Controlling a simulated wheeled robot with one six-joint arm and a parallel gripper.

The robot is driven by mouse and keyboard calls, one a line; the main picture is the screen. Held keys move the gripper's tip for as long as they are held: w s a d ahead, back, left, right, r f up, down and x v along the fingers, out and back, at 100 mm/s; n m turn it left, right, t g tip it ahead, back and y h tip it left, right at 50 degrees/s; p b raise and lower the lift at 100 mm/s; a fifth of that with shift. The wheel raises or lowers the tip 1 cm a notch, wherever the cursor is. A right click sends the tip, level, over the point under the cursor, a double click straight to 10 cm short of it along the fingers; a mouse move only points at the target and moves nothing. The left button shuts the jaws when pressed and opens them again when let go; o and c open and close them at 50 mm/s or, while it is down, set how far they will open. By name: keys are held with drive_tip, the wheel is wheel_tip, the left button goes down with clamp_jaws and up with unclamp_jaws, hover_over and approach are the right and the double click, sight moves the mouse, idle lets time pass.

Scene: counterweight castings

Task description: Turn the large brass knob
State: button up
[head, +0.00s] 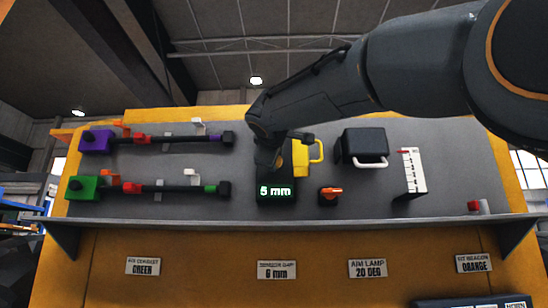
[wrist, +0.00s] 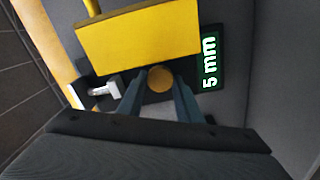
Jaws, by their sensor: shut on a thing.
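The large brass knob (wrist: 160,78) shows as a round end between my fingertips in the wrist view. My gripper (wrist: 160,88) is shut on it, one finger on each side. In the head view my gripper (head: 268,166) reaches down just above the black display box (head: 275,200), and the knob is hidden behind it.
A yellow block with a handle (head: 301,157) stands right beside my gripper. Further right are a black box with a white handle (head: 364,143), an orange-topped switch (head: 330,194) and a white scale (head: 412,172). Purple (head: 96,141) and green (head: 84,188) blocks with rods lie left.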

drive_tip(key=n+p, duration=0.4)
drive_tip(key=n, duration=0.7)
drive_tip(key=shift+p, duration=0.3)
drive_tip(key=shift+n, duration=0.4)
drive_tip(key=shift+f, duration=0.1)
drive_tip(key=o, duration=1)
drive_tip(key=shift+o, duration=0.2)
drive_tip(key=s+b, duration=0.3)
drive_tip(key=s, duration=0.5)
drive_tip(key=shift+a, duration=0.2)
